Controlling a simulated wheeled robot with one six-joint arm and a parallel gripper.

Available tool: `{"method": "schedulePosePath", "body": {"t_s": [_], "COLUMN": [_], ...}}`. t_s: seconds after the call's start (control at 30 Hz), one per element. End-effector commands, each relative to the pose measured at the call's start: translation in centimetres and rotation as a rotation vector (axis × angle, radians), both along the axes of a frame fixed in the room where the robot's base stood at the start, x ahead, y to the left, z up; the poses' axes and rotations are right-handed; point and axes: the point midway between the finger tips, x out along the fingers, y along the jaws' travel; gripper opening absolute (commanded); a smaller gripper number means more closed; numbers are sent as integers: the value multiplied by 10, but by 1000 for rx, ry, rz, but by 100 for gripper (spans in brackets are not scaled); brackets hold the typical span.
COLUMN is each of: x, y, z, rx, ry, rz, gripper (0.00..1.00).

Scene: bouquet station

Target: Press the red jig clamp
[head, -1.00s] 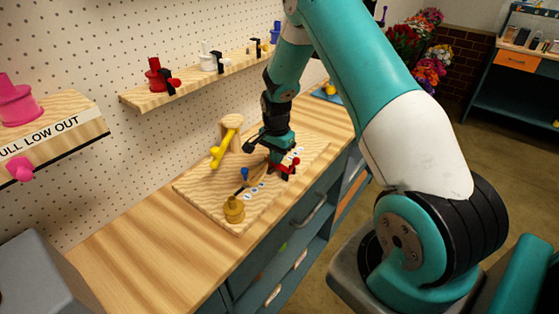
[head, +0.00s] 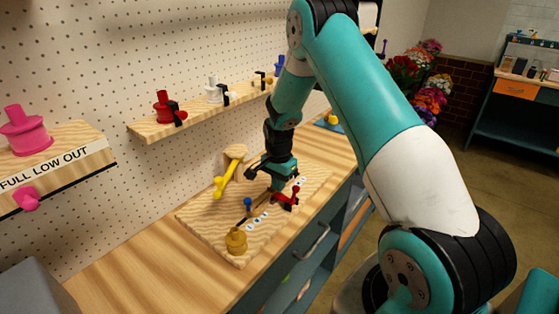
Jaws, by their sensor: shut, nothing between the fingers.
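The red jig clamp (head: 288,199) is a small red lever on a dark base on the wooden board (head: 205,233). My gripper (head: 274,188) is shut and empty, pointing down just left of and very close to the red clamp. I cannot tell whether its fingertips touch the clamp. My gripper partly hides the board behind it.
A yellow lever (head: 228,175) on a round wooden post stands left of my gripper. A brass knob (head: 236,241) and a blue-topped peg (head: 248,204) are nearer. A wall shelf (head: 150,132) holds red, white and blue parts.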

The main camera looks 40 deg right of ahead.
Motion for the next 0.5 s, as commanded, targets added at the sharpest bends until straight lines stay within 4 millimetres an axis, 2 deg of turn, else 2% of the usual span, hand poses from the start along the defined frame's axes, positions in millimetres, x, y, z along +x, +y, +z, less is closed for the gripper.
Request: {"method": "schedulePosePath", "body": {"t_s": [0.03, 0.1, 0.17, 0.3, 0.5], "x": [0, 0, 7, 18, 29], "y": [0, 0, 1, 4, 6], "z": [17, 35, 37, 67, 101], "rx": [-1, -1, -2, -2, -1], "ry": [-2, -2, -8, -8, -4], "rz": [0, 0, 1, 1, 0], "gripper": [0, 0, 0, 0, 0]}}
